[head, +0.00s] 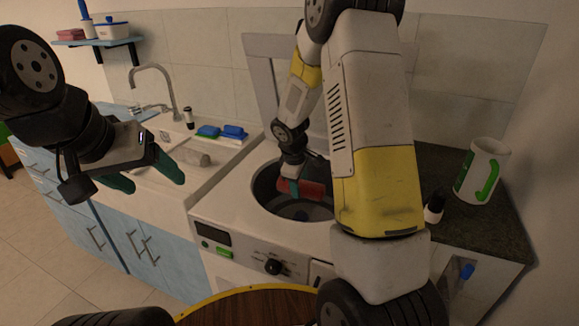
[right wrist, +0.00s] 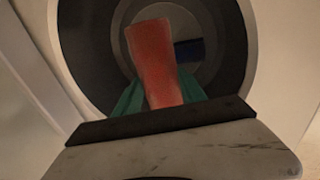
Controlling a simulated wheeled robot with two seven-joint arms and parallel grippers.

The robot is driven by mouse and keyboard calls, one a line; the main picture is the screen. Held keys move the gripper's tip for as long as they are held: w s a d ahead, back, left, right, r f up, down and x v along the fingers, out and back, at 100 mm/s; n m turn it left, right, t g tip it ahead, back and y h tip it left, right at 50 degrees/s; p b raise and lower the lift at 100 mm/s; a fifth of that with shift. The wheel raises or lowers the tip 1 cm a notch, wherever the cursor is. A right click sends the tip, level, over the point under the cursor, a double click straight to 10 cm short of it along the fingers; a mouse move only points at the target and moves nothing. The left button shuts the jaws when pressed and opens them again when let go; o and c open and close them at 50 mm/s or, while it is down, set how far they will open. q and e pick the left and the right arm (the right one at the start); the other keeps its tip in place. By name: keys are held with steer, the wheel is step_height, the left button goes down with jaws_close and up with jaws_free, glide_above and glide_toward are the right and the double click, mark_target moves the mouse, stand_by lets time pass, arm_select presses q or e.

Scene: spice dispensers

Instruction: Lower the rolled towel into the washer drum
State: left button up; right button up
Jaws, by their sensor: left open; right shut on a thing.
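The red rolled towel (head: 314,190) is at the opening of the washer drum (head: 266,187), with the grey drum wall around it in the picture. My right gripper (head: 291,188) is shut on one end of the towel. In the right wrist view the towel (right wrist: 155,62) sticks out from between the green fingers (right wrist: 158,100), pointing toward the dark drum interior (right wrist: 215,90). How far it sits below the rim is hard to tell. My left gripper (head: 145,180) is open and empty, in front of the sink counter, away from the washer.
The washer's lid (head: 262,80) stands raised behind the opening. A white mug (head: 482,172) with a green handle and a small dark-capped bottle (head: 434,208) stand on the dark counter at right. A dark blue patch (right wrist: 188,50) shows inside the drum.

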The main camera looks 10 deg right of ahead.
steer(key=shift+f, duration=5.6)
steer(key=o, duration=1.5)
steer(key=shift+o, duration=0.2)
steer(key=v, duration=0.7)
steer(key=shift+r, duration=0.35)
steer(key=shift+s+a, duration=0.1)
